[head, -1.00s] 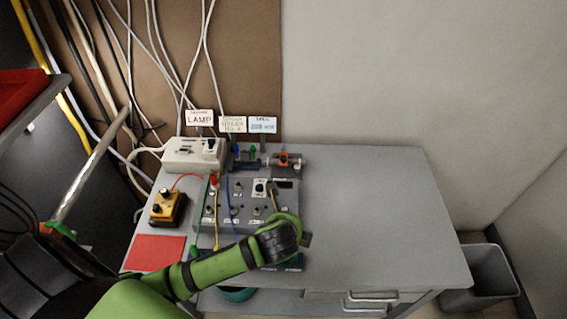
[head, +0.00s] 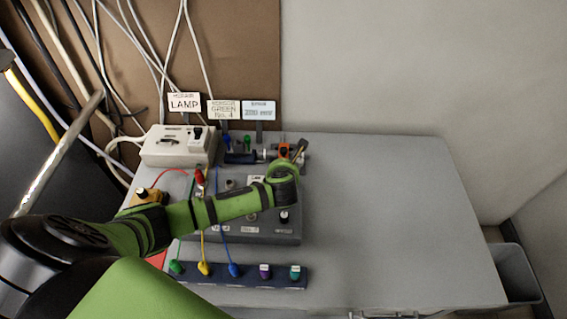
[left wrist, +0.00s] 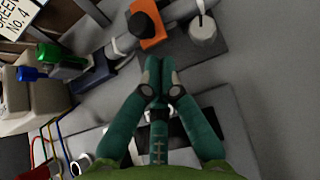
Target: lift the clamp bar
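An orange clamp part (head: 284,151) sits across a grey tube on the bench's back part. It is the only clamp-like piece I see, and I take it for the clamp bar. In the left wrist view this orange block (left wrist: 151,27) has a dark piece on it and lies just beyond my fingertips. My left gripper (left wrist: 157,67) has its two teal fingers together, empty, apart from the orange block and over the grey surface near the tube. In the head view my left wrist hides much of the gripper. My right gripper is not in view.
A white lamp box (head: 178,148) stands left of the tube, with label cards behind. A grey control box (head: 270,236) lies under my left arm. A dark socket strip (head: 250,276) with plugs and wires is in front. The bench's right part (head: 390,220) is clear.

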